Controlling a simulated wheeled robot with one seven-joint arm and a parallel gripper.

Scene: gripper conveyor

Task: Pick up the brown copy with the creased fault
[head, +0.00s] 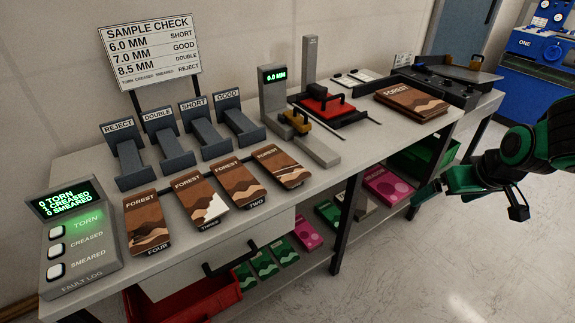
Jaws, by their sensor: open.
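Several brown FOREST copies lie in a row on the bench: one by label FOUR (148,222), one by THREE (202,200), one by TWO (238,182) and a rightmost one (281,166). The THREE copy shows a pale patch at its lower right; the rightmost has a pale lower edge. I cannot tell from here which is creased. A brown stack (411,101) lies at the bench's right end. My gripper (480,203) is open and empty, off the bench's right front side, well apart from the copies.
Sloped stands (128,155) marked REJECT, DOUBLE, SHORT and GOOD stand behind the copies. A gauge (272,95) reads 6.0 MM. A red bin (190,300) and other copies sit below. Floor at right is clear.

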